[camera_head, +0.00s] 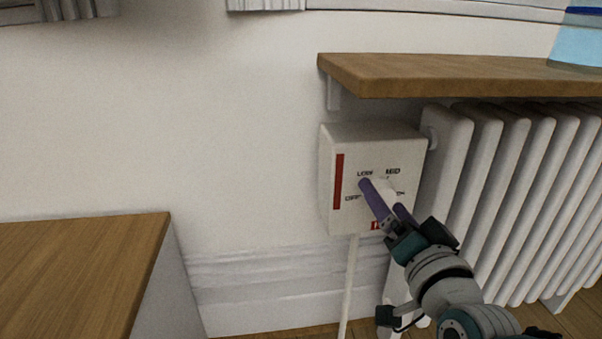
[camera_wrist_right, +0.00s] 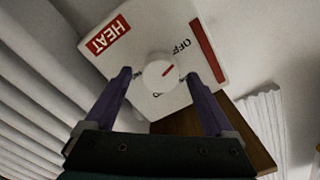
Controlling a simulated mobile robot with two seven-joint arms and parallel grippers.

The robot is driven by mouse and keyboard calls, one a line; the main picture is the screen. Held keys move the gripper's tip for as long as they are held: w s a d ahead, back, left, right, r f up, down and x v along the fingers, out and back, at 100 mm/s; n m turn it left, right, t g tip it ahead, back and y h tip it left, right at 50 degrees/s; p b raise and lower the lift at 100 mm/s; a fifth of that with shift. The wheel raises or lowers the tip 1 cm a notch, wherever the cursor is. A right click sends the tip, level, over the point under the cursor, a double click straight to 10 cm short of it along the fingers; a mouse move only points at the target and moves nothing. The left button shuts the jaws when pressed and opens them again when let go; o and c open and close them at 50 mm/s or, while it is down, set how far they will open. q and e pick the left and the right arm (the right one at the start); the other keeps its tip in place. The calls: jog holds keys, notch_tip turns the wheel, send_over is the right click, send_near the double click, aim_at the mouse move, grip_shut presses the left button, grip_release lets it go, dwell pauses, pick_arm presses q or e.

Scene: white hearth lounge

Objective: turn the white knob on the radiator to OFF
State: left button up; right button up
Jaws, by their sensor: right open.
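The white knob (camera_wrist_right: 156,80) is round with a short red mark and sits on the front of a white control box (camera_head: 343,145). In the right wrist view the red mark points up and right, on the side where the OFF word is printed. In the head view the knob (camera_head: 387,186) is partly hidden by my fingers. My right gripper (camera_head: 384,195) is open, its two purple fingers on either side of the knob. A narrow gap seems to show at each fingertip; I cannot tell whether either touches. My left gripper is not in view.
The white ribbed radiator (camera_head: 508,185) stands right of the box. A wooden shelf (camera_head: 440,77) juts out just above. A wooden-topped cabinet (camera_head: 75,262) is at the lower left. A white pipe (camera_head: 348,290) runs down below the box. The wall left of the box is clear.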

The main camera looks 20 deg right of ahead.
jog(key=p+v, duration=0.3)
jog(key=v, duration=0.6)
